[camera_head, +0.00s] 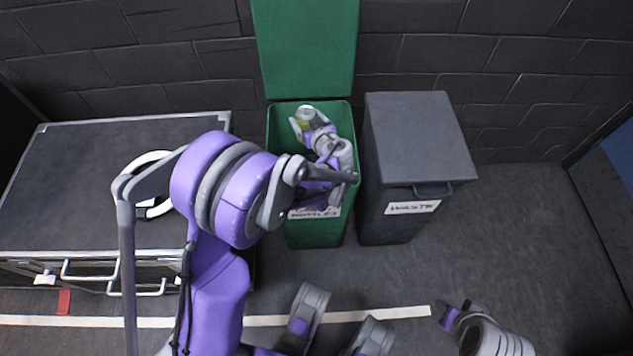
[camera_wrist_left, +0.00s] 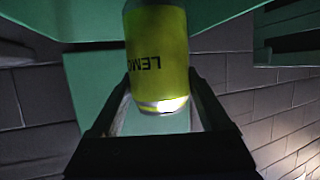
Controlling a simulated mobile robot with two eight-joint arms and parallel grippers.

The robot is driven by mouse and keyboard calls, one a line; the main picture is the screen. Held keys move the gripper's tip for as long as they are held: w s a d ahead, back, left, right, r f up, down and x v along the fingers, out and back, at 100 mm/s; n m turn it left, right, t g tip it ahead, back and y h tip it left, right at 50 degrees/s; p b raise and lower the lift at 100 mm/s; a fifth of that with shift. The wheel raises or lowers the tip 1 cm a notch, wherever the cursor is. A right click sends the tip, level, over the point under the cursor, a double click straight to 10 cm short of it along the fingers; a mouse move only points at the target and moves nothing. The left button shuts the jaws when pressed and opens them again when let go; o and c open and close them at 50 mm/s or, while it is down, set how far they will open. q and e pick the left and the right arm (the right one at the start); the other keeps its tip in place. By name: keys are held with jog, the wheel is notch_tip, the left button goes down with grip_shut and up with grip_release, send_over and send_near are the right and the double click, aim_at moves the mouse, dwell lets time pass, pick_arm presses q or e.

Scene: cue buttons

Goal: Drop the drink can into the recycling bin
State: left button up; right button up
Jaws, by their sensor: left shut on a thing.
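The drink can (camera_wrist_left: 157,50) is yellow-green with "LEMO" lettering and a silver end. In the left wrist view it sits between the two fingers of my left gripper (camera_wrist_left: 158,98), which is shut on it. In the head view, my left gripper (camera_head: 306,120) and a bit of the can (camera_head: 301,123) show over the mouth of the green recycling bin (camera_head: 318,232). The bin's green lid (camera_head: 306,50) stands open against the wall. My left arm covers part of the bin's opening and its label.
A dark grey bin (camera_head: 418,135) labelled "WASTE", with its lid shut, stands just right of the green bin. A dark-topped cabinet (camera_head: 75,190) with metal handles stands at left. A brick wall is behind. Part of my right arm shows at bottom right over open floor.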

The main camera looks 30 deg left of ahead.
pick_arm(q)
notch_tip(320, 180, down, 4)
jog(key=shift+f+b, duration=0.1)
jog(key=shift+b, duration=1.15)
pick_arm(e)
jog(key=x, duration=0.3)
jog(key=shift+s+f, duration=0.3)
pick_arm(q)
jog(key=o, duration=1.1)
jog(key=shift+o, duration=0.2)
jog(key=shift+d, duration=0.1)
jog(key=p+v, duration=0.2)
jog(key=v, duration=0.8)
jog(key=shift+s+d+r, duration=0.2)
jog(key=shift+r, duration=0.05)
pick_arm(e)
jog(key=v, duration=0.2)
jog(key=shift+w+r, duration=0.15)
jog(key=shift+r, duration=0.2)
